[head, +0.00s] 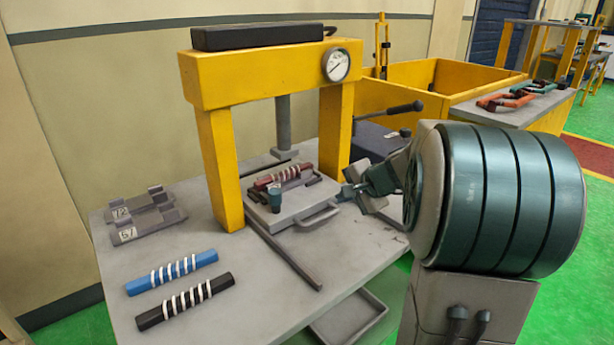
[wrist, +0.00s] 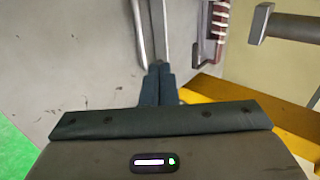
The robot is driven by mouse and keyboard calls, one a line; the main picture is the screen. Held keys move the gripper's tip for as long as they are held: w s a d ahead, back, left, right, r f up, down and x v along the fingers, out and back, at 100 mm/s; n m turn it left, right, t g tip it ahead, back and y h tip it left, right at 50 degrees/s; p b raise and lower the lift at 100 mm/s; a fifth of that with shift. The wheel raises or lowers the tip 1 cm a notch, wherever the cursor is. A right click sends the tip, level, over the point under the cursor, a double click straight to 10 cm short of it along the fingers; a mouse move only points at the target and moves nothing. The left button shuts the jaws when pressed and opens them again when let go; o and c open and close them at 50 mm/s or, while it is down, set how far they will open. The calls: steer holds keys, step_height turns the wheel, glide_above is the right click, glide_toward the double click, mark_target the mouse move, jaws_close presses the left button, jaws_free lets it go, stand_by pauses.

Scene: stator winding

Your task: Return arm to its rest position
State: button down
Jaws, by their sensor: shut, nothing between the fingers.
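My gripper (head: 352,192) is shut and empty at the right side of the yellow press, close to the handle (head: 318,217) of a grey tray. My arm reaches in from the right and hides part of the table behind it. In the wrist view the two dark fingers (wrist: 158,70) are together, with the handle bar (wrist: 143,30) just beyond their tips. I cannot tell whether they touch it. A dark red bar with white windings (head: 284,177) lies on the tray (head: 290,207), under the press; it also shows in the wrist view (wrist: 219,22).
The yellow press (head: 228,160) with a gauge (head: 337,64) stands left of my gripper. Blue (head: 170,272) and black (head: 185,302) wound bars lie at the table's front left. Grey holders (head: 148,222) stand at the left. A yellow-walled bin (head: 470,75) is behind.

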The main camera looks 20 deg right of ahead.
steer(key=s+a+r+n+g+p, duration=0.2)
steer(key=s+a+r+n+p, duration=0.25)
steer(key=s+a, duration=0.2)
steer(key=s+a+r+n+g+p, duration=0.2)
steer(key=s+a+r+n+p, duration=0.1)
steer(key=s+a+p, duration=0.3)
steer(key=s+a+r+n+g+h+p, duration=0.1)
steer(key=s+n+p, duration=0.1)
steer(key=s, duration=0.4)
steer(key=s+a+r+n+g+h+p, duration=0.1)
steer(key=s+n+h+p, duration=0.1)
steer(key=s+n, duration=0.2)
steer(key=s, duration=0.3)
steer(key=shift+r, duration=0.3)
steer(key=shift+s, duration=0.1)
